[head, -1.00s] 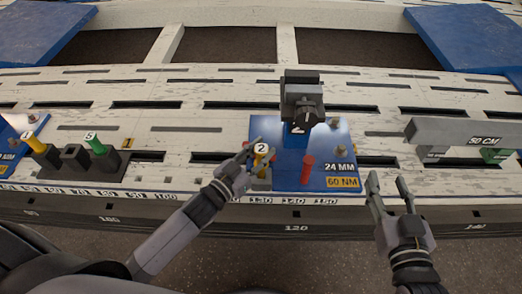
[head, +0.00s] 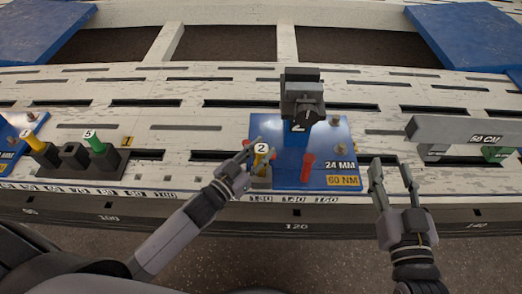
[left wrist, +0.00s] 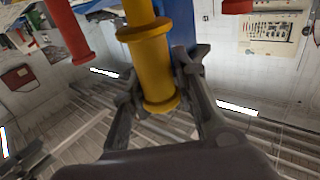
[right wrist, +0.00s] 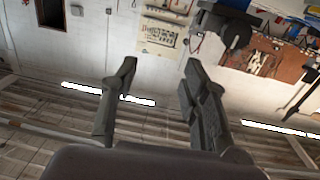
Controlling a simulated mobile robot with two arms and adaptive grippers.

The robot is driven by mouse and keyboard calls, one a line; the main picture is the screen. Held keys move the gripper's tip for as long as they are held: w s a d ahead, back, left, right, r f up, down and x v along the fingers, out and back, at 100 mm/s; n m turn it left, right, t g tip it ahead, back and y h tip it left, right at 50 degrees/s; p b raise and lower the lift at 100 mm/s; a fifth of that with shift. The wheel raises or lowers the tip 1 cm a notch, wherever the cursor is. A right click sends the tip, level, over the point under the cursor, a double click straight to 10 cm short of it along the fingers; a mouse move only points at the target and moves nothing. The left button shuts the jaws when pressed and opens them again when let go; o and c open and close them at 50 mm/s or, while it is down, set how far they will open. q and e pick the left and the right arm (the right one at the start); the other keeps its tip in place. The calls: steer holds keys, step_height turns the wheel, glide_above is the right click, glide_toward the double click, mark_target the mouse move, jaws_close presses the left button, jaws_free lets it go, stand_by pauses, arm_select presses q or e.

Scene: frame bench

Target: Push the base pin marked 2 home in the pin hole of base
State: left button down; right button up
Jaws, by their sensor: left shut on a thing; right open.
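The yellow base pin with a white cap marked 2 (head: 261,148) stands at the left front part of the blue base plate (head: 335,150). My left gripper (head: 256,159) is shut on this pin. The left wrist view shows the yellow pin (left wrist: 148,50) between both fingers. The pin hole is hidden, so I cannot tell how deep the pin sits. A red pin (head: 307,166) stands on the plate to the right. My right gripper (head: 391,168) is open and empty, to the right of the plate near the bench's front edge.
A dark clamp-like block (head: 302,95) rises from the base's middle. At left a dark holder (head: 74,155) carries a yellow pin (head: 33,139) and a green pin marked 5 (head: 95,143). A grey 50 CM bar (head: 460,131) stands at right. The slotted bench between is mostly clear.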

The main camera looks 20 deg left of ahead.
mark_target(257, 163)
arm_select(q)
steer(key=shift+f, duration=0.15)
arm_select(e)
steer(key=shift+a+r, duration=0.1)
steer(key=shift+r, duration=0.35)
arm_select(q)
steer(key=shift+f+b, duration=0.3)
arm_select(e)
steer(key=shift+a+r+t+y, duration=0.1)
steer(key=shift+r+t+y, duration=0.3)
steer(key=shift+r+t, duration=0.4)
arm_select(q)
steer(key=shift+f+b, duration=0.4)
steer(key=shift+f, duration=0.2)
arm_select(e)
steer(key=shift+s+a+r+t, duration=0.15)
steer(key=shift+r+t, duration=0.35)
steer(key=shift+r, duration=0.4)
steer(key=shift+s+r+t, duration=0.15)
steer(key=shift+r+t, duration=0.35)
steer(key=shift+r, duration=0.35)
arm_select(q)
steer(key=shift+f, duration=0.1)
arm_select(e)
steer(key=shift+s+r+y, duration=0.1)
steer(key=shift+r+y, duration=0.15)
steer(key=shift+y, duration=0.15)
